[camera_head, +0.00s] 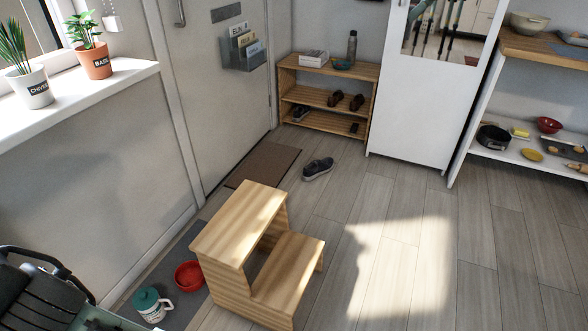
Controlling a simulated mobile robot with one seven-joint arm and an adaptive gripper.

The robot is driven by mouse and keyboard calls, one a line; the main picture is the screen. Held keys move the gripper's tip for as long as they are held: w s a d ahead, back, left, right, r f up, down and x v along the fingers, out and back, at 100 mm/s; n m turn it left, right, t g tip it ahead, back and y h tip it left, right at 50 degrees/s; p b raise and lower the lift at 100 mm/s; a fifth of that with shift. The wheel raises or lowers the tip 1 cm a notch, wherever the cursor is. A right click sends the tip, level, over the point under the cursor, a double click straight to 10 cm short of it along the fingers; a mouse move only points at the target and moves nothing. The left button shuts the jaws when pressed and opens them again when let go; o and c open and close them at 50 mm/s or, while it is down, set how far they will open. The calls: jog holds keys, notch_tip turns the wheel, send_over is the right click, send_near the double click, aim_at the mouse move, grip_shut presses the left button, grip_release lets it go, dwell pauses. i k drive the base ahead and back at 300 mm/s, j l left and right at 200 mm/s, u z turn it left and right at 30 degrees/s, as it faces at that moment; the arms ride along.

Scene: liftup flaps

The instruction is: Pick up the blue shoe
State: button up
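A dark blue-grey shoe (318,169) with a pale sole edge lies alone on the wooden floor, just right of the brown doormat (264,165) and in front of the shoe rack. A similar dark shoe (300,113) sits at the left on the rack's bottom shelf, partly in shade.
A wooden step stool (240,225) stands between the near floor and the shoe. The wooden rack (318,99) holds brown shoes (346,101). Floor right of the stool is clear.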

aim_at(316, 168)
jog(key=z, duration=0.25)
jog(key=i+l+z, duration=0.3)
jog(key=i+l, duration=0.2)
jog(key=l, duration=0.2)
jog(key=i+l+z, duration=0.35)
jog(key=i+l, duration=0.25)
jog(key=i+l+u, duration=0.1)
jog(key=i, duration=0.35)
jog(key=i+l, duration=0.1)
jog(key=i, duration=0.4)
jog(key=i+l+u, duration=0.15)
jog(key=i, duration=0.3)
jog(key=i+j+u, duration=0.1)
jog(key=i+u, duration=1)
jog(key=k+l, duration=0.1)
jog(key=l, duration=0.15)
jog(key=i+j+u, duration=0.5)
jog(key=i, duration=0.35)
